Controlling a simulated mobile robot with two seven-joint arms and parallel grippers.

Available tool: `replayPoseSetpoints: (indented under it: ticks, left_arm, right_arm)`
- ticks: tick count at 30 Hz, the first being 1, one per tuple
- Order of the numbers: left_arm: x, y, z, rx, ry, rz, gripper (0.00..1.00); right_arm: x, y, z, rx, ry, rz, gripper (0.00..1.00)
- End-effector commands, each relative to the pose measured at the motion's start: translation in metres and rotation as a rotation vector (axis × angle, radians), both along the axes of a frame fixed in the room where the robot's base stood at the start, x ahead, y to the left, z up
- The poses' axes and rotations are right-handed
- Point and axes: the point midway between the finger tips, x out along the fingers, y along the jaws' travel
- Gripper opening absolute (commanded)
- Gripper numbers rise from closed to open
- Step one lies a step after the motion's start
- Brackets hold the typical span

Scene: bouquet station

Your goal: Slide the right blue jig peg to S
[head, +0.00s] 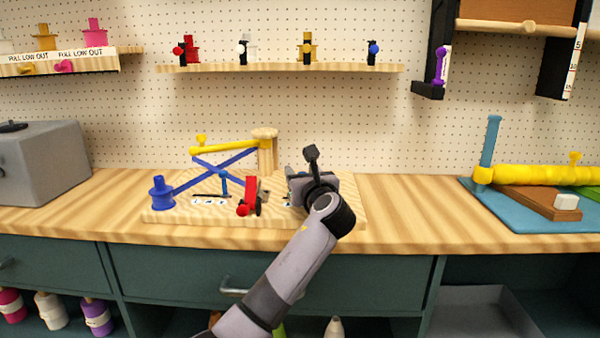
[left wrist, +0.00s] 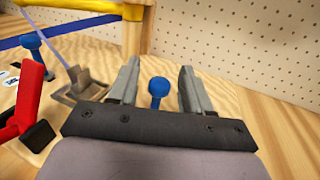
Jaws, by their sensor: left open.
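The right blue jig peg (left wrist: 158,90) shows in the left wrist view, with a round blue head, standing between the two fingers of my left gripper (left wrist: 159,68). The fingers are open, one on each side of it, and I see gaps between them and the head. In the head view my left gripper (head: 312,188) is over the right part of the wooden jig board (head: 160,217) and hides this peg. Another blue peg (head: 223,184) stands further left on the board; it also shows in the left wrist view (left wrist: 31,42). The S mark by the right peg cannot be read.
A red clamp (head: 250,192) stands on the board just left of my gripper. Crossed blue bars, a yellow bar (head: 225,147) and a wooden post (head: 266,150) rise behind. A blue board with a yellow tube (head: 540,174) lies far right. The counter between is clear.

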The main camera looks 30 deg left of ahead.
Motion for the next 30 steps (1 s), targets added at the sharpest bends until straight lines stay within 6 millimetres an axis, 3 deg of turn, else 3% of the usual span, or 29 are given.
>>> replayPoseSetpoints:
  ticks: [6,15,16,20,25,30]
  left_arm:
    - [0.011,0.013,0.000,0.000,0.000,0.000,0.49]
    - [0.012,0.014,0.000,-0.001,-0.001,-0.001,0.49]
    - [0.012,0.014,0.000,-0.001,-0.001,-0.001,0.42]
    - [0.012,0.014,0.000,-0.001,-0.001,-0.001,0.00]
    - [0.012,0.015,0.001,0.000,0.000,0.000,0.00]
    - [0.006,0.026,0.004,0.001,0.002,0.002,0.00]
  right_arm:
    - [-0.001,-0.001,-0.003,-0.001,0.003,0.001,0.43]
    - [-0.001,0.000,-0.003,0.000,0.003,0.000,0.43]
    - [-0.001,0.000,-0.003,0.000,0.002,-0.001,0.43]
    - [-0.001,0.001,-0.003,0.004,0.002,-0.003,0.43]
    - [-0.001,0.001,-0.001,0.005,0.001,-0.004,0.43]
    - [-0.001,0.001,0.015,0.003,-0.003,-0.004,0.43]
